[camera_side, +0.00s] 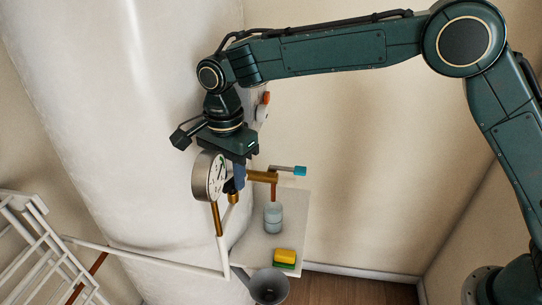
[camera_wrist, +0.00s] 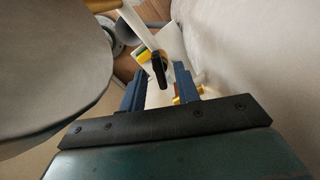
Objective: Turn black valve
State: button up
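The black valve handle (camera_wrist: 159,70) shows in the wrist view as a short dark lever, just past and between my fingertips. In the side view the black valve (camera_side: 229,187) is a small dark shape beside the gauge, partly hidden. My gripper (camera_wrist: 161,76) points down with its two blue fingers spread apart, one on each side of the handle, with no clear contact. In the side view my gripper (camera_side: 239,178) is right above the brass pipework, close to the valve; its fingers overlap there.
A round gauge (camera_side: 209,176) stands close to the left of my gripper. A brass tap with a teal handle (camera_side: 300,171) is at the right. A large white tank (camera_side: 110,100) stands behind.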

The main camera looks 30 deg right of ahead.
jog(key=shift+f, duration=0.25)
grip_shut()
jog(key=shift+n, duration=1.2)
grip_release()
